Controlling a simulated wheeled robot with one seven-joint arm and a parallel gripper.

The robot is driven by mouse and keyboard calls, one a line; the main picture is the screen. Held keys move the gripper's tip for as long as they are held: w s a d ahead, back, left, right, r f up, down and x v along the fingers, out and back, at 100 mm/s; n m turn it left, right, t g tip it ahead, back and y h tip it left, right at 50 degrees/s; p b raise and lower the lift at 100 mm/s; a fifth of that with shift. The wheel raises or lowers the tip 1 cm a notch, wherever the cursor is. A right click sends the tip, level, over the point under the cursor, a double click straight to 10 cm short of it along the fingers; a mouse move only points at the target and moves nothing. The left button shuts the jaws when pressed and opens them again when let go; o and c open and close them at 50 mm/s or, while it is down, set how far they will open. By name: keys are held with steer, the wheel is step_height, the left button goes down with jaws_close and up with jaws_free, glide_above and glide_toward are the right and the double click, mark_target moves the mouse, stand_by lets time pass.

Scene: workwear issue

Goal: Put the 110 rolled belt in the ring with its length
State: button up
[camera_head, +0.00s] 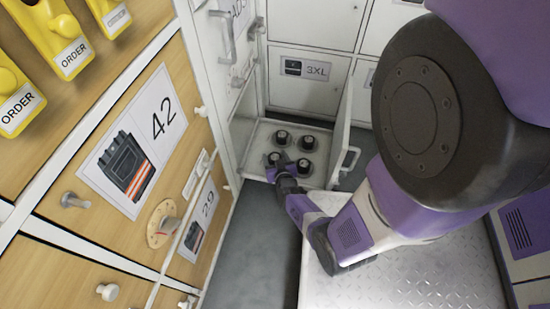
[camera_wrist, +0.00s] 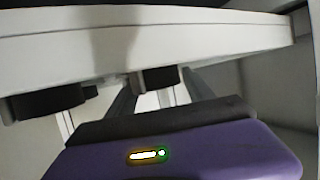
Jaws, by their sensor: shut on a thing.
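Several dark round rolls, which look like rolled belts, stand on a pale tray (camera_head: 256,141) in an open low compartment in the head view. One is at the back left (camera_head: 281,136), one at the back right (camera_head: 307,142) and one at the front right (camera_head: 303,166). My gripper (camera_head: 276,163) reaches in at the front left, shut on a dark roll (camera_head: 272,157). In the wrist view the held dark roll (camera_wrist: 160,78) shows between the fingers, close to a white edge (camera_wrist: 180,43). No length number is readable, and I cannot make out the rings.
An open white door (camera_head: 343,135) stands just right of the compartment. A 3XL locker door (camera_head: 308,79) is behind. Wooden drawers labelled 42 (camera_head: 150,130) and 29 (camera_head: 198,222), with protruding knobs, line the left. Another dark roll (camera_wrist: 45,101) is at the left in the wrist view.

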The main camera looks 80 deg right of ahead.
steer(key=shift+f, duration=0.1)
steer(key=shift+f, duration=0.15)
steer(key=o, duration=1.5)
steer(key=shift+f, duration=0.1)
steer(key=shift+r, duration=0.2)
